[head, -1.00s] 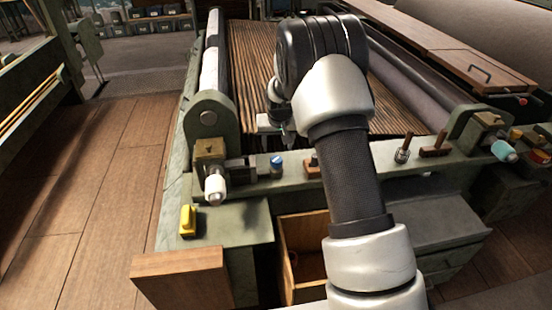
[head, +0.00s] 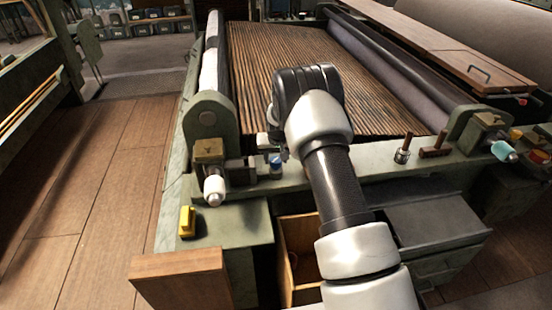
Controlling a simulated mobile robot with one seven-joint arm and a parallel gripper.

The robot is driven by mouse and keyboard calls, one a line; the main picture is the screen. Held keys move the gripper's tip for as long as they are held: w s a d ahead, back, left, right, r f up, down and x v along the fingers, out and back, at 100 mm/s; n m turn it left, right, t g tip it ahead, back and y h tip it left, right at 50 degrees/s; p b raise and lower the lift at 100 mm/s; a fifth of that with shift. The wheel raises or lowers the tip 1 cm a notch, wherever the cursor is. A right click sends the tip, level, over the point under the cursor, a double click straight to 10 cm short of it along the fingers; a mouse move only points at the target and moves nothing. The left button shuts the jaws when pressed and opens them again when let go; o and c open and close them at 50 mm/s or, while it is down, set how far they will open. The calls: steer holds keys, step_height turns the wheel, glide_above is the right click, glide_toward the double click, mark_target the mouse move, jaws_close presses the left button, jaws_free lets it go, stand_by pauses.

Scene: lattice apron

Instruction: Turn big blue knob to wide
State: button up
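The big blue knob (head: 276,161) stands on the green front rail of the machine, left of my arm. Its blue top shows, and its lower part is partly covered. Any marking for wide is too small to read. My gripper (head: 274,150) is at the knob, just above or around it. The fingers are small and mostly hidden behind my wrist, so I cannot tell whether they touch the knob or how far apart they are.
A white-tipped handle (head: 214,188) sits left of the knob, and a yellow block (head: 187,221) lies on the lower ledge. A metal peg (head: 403,150) and a brown wooden handle (head: 435,148) stand right on the rail. An open wooden drawer (head: 300,262) is below.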

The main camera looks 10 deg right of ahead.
steer(key=c, duration=0.7)
steer(key=shift+o, duration=0.2)
steer(key=shift+f+n+b, duration=0.1)
steer(key=shift+n+b, duration=0.2)
steer(key=n+b, duration=0.1)
steer(key=n+y+b, duration=0.1)
steer(key=n, duration=0.1)
steer(key=shift+d+y, duration=0.25)
steer(key=shift+y, duration=0.05)
steer(key=shift+n+g+y+b, duration=0.35)
steer(key=shift+n+b, duration=0.3)
steer(key=shift+n, duration=0.75)
steer(key=shift+n+g+y+b, duration=0.25)
steer(key=shift+n+y+b, duration=0.3)
steer(key=shift+n, duration=0.85)
steer(key=o, duration=1)
steer(key=shift+o, duration=0.2)
